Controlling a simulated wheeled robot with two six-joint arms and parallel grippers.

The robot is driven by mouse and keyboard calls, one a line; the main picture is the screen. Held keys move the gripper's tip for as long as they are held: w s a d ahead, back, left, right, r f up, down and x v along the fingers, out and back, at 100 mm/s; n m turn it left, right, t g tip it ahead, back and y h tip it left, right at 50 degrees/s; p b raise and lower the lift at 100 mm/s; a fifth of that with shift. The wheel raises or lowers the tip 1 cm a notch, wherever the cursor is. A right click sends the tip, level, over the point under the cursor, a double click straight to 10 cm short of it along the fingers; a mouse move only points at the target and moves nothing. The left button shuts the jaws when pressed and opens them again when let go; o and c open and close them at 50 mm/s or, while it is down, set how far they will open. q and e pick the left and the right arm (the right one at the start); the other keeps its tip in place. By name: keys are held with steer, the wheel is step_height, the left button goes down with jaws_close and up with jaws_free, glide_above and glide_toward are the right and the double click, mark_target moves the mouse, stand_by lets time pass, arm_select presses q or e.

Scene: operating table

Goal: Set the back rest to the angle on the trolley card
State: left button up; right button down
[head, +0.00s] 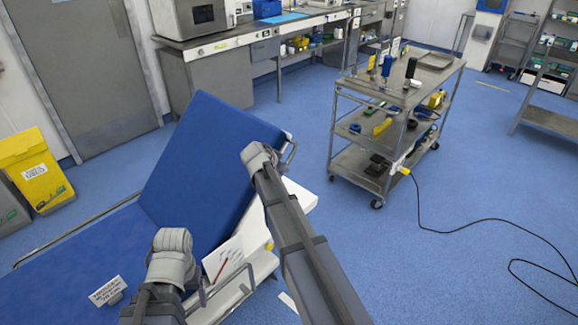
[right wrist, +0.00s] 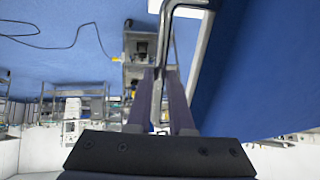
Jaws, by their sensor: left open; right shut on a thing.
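The blue back rest (head: 205,150) of the operating table stands tilted up from the flat blue section (head: 75,265). My right gripper (head: 272,158) is shut on the metal side handle (head: 290,153) at the back rest's edge. The right wrist view shows the handle bar (right wrist: 166,38) between my fingers (right wrist: 162,100). A white scale plate with a red pointer (head: 221,264) sits beside the hinge; its marks are too small to read. My left gripper (head: 172,243) is open near the scale plate, its fingertips mostly hidden. A small white card (head: 396,46) stands on the trolley (head: 425,75), unreadable from here.
The trolley carries blue- and dark-handled tools and several items on its lower shelves. Its black cable (head: 470,222) runs over the floor. A lettered sign (head: 107,291) lies on the flat table section. Yellow bin (head: 35,170) stands left. Floor between table and trolley is clear.

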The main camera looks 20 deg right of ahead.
steer(key=shift+s+a+r, duration=0.35)
steer(key=shift+a+r, duration=0.1)
steer(key=shift+a, duration=0.25)
steer(key=c, duration=0.8)
jaws_free()
steer(key=shift+w+d, duration=0.1)
steer(key=shift+r, duration=0.15)
steer(key=p+v, duration=0.5)
steer(key=v, duration=0.2)
steer(key=shift+s+a+r+p, duration=0.1)
steer(key=shift+s+a+p, duration=0.1)
steer(key=shift+a+p, duration=0.15)
